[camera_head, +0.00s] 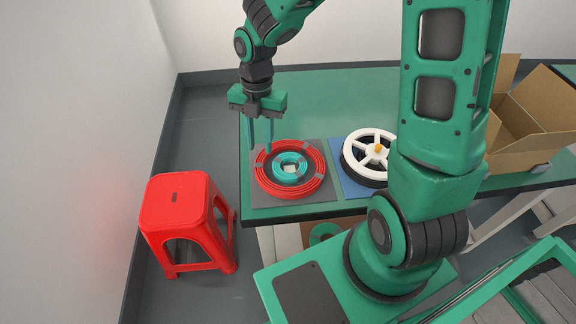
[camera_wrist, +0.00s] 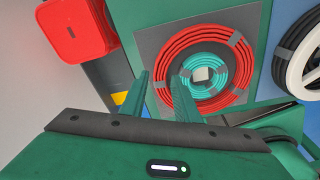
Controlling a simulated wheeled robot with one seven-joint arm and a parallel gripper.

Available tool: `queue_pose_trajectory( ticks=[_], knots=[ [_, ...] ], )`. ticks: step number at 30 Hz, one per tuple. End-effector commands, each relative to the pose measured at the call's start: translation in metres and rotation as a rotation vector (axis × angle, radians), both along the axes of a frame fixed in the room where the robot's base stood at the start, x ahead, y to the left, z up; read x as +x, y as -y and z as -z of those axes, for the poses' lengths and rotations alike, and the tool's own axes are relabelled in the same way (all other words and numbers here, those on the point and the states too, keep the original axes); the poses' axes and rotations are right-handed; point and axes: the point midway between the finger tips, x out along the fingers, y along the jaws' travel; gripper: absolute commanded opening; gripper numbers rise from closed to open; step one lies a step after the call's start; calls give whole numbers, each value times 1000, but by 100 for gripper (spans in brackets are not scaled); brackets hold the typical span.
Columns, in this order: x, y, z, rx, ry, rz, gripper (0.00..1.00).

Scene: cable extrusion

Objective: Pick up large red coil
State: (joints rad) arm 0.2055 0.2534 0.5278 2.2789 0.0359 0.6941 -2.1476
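The large red coil (camera_head: 303,191) lies flat on a grey mat (camera_head: 262,206) at the left front of the green table. It is bound with grey bands. A smaller teal coil (camera_head: 290,168) sits inside its ring, around a pale square core. My gripper (camera_head: 259,150) is above the coil's left rear edge, fingers pointing down, with a gap between them. In the wrist view the red coil (camera_wrist: 206,29) is beyond the fingertips (camera_wrist: 160,80). Contact with the coil cannot be told.
A white spool (camera_head: 370,133) with black winding stands on a blue mat (camera_head: 341,172) right of the coil. An open cardboard box (camera_head: 530,125) is at the right. A red stool (camera_head: 178,205) stands on the floor at left. The table's rear (camera_head: 330,95) is clear.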

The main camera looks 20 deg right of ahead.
Motion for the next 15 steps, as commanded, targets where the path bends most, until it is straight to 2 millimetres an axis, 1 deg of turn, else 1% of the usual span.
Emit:
queue_pose_trajectory(
  ticks=[6,9,12,15],
  knots=[
    [-4,-3,30,0,-4,1,28],
    [-5,-4,40,0,-2,1,28],
    [-5,-4,45,0,-1,1,28],
    [-4,-4,47,0,1,2,28]
  ],
)
